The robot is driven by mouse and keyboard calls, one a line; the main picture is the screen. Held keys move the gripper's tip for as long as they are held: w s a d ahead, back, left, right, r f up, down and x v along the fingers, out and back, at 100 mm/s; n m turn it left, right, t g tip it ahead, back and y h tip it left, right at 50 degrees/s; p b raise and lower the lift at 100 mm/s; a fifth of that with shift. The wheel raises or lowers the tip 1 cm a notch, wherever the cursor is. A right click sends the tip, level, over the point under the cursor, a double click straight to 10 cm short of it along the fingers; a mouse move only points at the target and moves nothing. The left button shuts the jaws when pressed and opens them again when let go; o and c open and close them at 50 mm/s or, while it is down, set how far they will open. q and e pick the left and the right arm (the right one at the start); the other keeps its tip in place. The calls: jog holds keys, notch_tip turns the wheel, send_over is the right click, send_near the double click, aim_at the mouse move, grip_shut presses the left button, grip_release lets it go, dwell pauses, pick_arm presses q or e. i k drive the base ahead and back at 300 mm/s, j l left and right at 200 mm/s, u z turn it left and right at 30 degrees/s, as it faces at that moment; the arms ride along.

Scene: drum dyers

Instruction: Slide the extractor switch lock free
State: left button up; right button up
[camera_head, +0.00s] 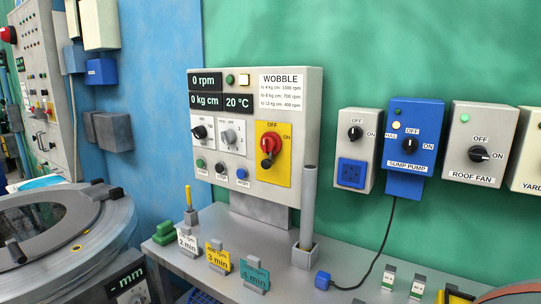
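A light grey control panel (255,200) stands upright at the back of the bench. On its right side is a yellow plate (281,172) with a red rotary switch (269,145), labelled OFF above and ON to the right. A small dark round piece, which looks like the lock (266,162), sits just below the red knob on the yellow plate. It appears to touch or lie very near the knob; the exact fit is too small to tell. Neither of my grippers can be made out in the head view.
A grey upright tube (308,210) stands in front of the panel's right edge. Yellow (218,258) and teal (254,275) time cards stand on the bench (330,258). Switch boxes, including the blue sump pump box (408,185), hang right. A round drum machine (95,240) is at left.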

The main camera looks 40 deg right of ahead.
aim_at(266, 164)
jog(key=z, duration=0.95)
jog(key=i+j+z, duration=0.2)
jog(key=j+z, duration=0.25)
jog(key=i+j+z, duration=0.2)
jog(key=z, duration=0.3)
jog(key=i+j+z, duration=0.15)
jog(key=j, duration=0.35)
jog(key=j+z, duration=0.15)
jog(key=j, duration=1.05)
jog(key=i+z, duration=0.05)
